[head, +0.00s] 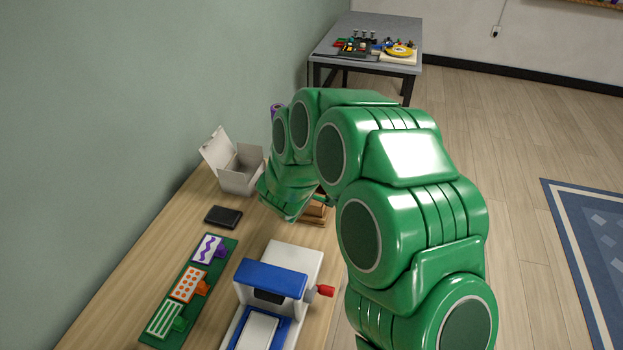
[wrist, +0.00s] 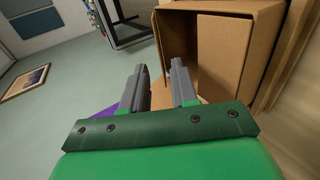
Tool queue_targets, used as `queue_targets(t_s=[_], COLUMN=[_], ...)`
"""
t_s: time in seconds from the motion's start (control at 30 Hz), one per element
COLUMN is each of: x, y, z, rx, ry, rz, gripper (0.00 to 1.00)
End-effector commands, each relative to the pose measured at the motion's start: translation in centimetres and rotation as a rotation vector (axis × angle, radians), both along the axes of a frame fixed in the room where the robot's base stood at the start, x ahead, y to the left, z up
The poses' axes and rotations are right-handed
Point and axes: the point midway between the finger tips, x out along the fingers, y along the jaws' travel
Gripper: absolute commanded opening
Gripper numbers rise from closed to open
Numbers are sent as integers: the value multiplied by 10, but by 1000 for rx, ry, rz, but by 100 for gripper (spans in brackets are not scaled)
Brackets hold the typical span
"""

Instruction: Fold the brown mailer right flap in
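The brown mailer (wrist: 220,12) is an open cardboard box in the wrist view, at the upper right, with its dark inside facing me. A brown panel (wrist: 261,45) stands at its right side; I cannot tell which flap it is. My gripper (wrist: 162,68) is open, its two grey fingers apart at the box's left edge. A strip of brown card (wrist: 160,95) shows between the fingers; I cannot tell whether they touch it. In the head view my arm hides most of the mailer, and only a brown bit (head: 316,212) shows below my wrist.
A white open box (head: 240,168) stands by the wall on the wooden table (head: 130,260). A black wallet-like item (head: 223,216), a green board with stencil cards (head: 189,285) and a blue-white press with a red handle (head: 270,279) lie nearer. A grey table (head: 335,40) stands beyond.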

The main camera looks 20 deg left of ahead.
Motion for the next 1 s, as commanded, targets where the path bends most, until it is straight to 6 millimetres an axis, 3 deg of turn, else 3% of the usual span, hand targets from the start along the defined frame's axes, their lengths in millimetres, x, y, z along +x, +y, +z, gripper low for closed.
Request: queue_targets(t_s=[0.2,0.47,0.63,0.7,1.0], x=[-15,-16,-12,-5,38], y=[0,0,-4,-12,-76], z=[9,10,12,17,52], rx=[0,-1,4,10,102], ry=[-1,0,-3,-9,-19], rz=[0,-1,-23,-65,-437], gripper=[28,28,7,0,0])
